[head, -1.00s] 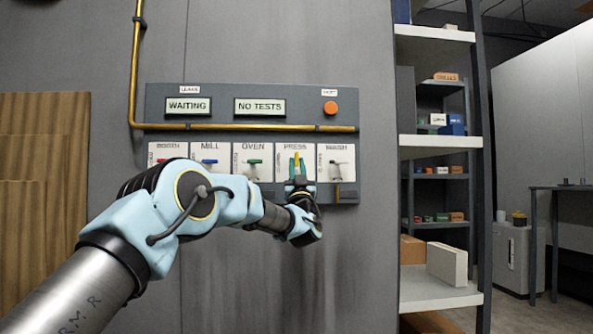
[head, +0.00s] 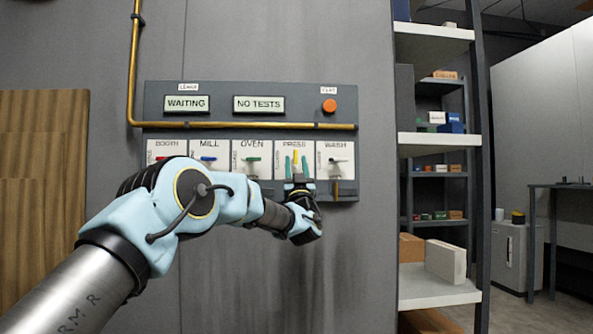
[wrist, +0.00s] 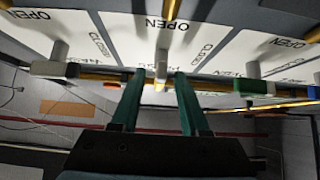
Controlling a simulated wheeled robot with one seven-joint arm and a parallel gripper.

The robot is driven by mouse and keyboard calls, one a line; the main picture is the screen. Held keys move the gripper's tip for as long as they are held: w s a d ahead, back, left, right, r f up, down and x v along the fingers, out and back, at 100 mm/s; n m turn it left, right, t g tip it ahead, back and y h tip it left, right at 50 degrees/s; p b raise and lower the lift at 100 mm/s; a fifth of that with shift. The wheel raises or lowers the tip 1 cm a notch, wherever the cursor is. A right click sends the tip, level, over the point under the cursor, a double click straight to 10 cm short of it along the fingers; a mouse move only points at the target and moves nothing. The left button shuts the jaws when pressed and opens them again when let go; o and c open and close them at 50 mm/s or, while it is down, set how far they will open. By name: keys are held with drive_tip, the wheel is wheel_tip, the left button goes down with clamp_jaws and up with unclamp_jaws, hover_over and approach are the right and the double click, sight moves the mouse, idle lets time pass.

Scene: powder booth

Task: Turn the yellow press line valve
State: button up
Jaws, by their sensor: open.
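The yellow press line valve (head: 295,157) is on the white plate marked PRESS, second from the right in the valve row. Its handle stands upright in the head view, while the neighbouring handles lie sideways. In the wrist view, its grey stem (wrist: 162,58) is at top middle, and part of the yellow handle (wrist: 160,87) shows below it. My gripper (head: 296,168) is open at the PRESS plate, its green fingers apart. In the wrist view, my gripper (wrist: 157,88) has one finger on each side of the yellow handle, with visible gaps. Contact is not visible.
The green OVEN handle (head: 253,159) and the pale WASH handle (head: 338,160) are close on either side. A brass pipe (head: 250,126) crosses above the row, below an orange button (head: 329,106). A shelf unit (head: 440,146) stands at right.

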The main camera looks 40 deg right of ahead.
drive_tip(key=v, duration=1)
drive_tip(key=shift+a+f, duration=0.15)
drive_tip(key=shift+f, duration=0.1)
drive_tip(key=shift+s, duration=0.15)
